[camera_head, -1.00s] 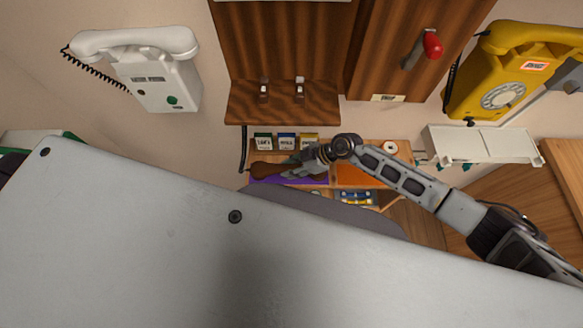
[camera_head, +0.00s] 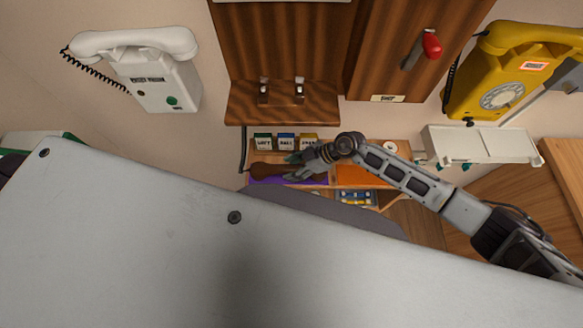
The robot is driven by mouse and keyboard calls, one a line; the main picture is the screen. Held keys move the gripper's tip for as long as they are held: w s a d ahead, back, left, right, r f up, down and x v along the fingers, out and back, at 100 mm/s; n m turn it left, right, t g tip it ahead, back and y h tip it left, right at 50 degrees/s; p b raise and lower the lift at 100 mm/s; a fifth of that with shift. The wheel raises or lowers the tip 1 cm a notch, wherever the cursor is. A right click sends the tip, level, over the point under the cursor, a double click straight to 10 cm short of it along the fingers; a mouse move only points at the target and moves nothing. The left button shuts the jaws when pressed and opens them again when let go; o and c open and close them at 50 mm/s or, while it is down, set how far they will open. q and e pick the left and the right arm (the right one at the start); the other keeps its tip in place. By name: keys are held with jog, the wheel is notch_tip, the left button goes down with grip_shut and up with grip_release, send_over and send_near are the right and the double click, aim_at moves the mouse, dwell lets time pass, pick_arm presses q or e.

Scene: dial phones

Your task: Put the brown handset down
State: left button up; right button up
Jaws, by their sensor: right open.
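The brown handset (camera_head: 264,170) lies on a purple mat (camera_head: 262,182) on the shelf below the wooden wall phone. Its right part is hidden by my right gripper (camera_head: 292,166). My right gripper is open, with its fingers at the right part of the handset; I cannot tell whether they touch it. The wooden wall phone (camera_head: 283,50) hangs above, with its two-pronged cradle (camera_head: 282,92) bare. My left gripper is not in view.
A white phone (camera_head: 150,75) hangs at the left and a yellow dial phone (camera_head: 500,80) at the right. Small labelled boxes (camera_head: 286,142) stand behind the handset. An orange mat (camera_head: 358,175) lies to the right. A large grey panel fills the foreground.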

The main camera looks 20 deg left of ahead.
jog(key=shift+v, duration=5.5)
